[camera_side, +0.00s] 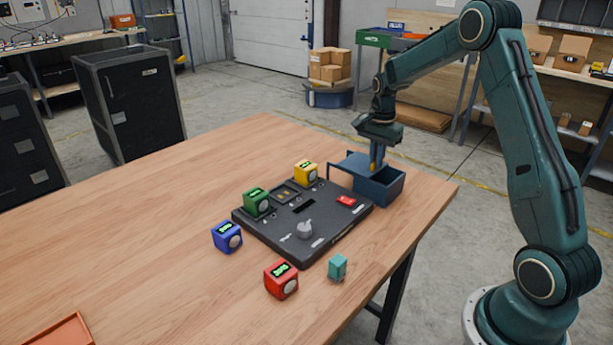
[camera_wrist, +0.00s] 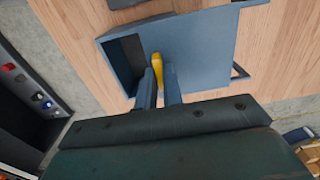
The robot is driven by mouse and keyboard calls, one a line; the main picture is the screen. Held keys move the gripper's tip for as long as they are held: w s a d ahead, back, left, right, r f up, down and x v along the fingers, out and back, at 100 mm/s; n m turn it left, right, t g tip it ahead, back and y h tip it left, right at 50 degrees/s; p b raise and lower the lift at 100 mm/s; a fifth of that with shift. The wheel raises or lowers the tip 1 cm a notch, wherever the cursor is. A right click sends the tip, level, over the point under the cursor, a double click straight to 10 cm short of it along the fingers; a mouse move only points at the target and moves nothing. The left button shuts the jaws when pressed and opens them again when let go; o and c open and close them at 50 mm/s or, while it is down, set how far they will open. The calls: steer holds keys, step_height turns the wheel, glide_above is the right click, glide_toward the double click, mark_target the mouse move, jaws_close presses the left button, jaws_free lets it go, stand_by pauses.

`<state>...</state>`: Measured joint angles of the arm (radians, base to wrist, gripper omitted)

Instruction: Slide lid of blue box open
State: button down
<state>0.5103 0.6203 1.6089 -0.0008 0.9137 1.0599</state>
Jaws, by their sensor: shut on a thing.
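The blue box (camera_side: 383,190) stands near the right edge of the wooden table. Its flat blue lid (camera_side: 352,163) is slid to the left and overhangs that side, leaving part of the box open. In the wrist view the lid (camera_wrist: 205,50) covers the middle and right, and the dark inside of the box (camera_wrist: 122,64) shows at the left. A yellow handle (camera_wrist: 158,70) stands up at the lid's edge. My gripper (camera_wrist: 160,78) is shut on the yellow handle, one finger on each side. In the side view my gripper (camera_side: 377,160) points down at the box.
A dark panel (camera_side: 300,225) with a red switch and grey knob lies left of the box. Green (camera_side: 257,201), yellow (camera_side: 305,172), blue (camera_side: 227,236) and red (camera_side: 281,279) cubes and a teal block (camera_side: 338,267) are around or on it. The table's left side is mostly clear.

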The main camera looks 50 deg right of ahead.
mark_target(367, 165)
steer(key=shift+w+r, duration=0.1)
steer(key=shift+w, duration=1.3)
steer(key=c, duration=1.5)
jaws_free()
step_height(367, 165, up, 14)
steer(key=shift+f, duration=0.1)
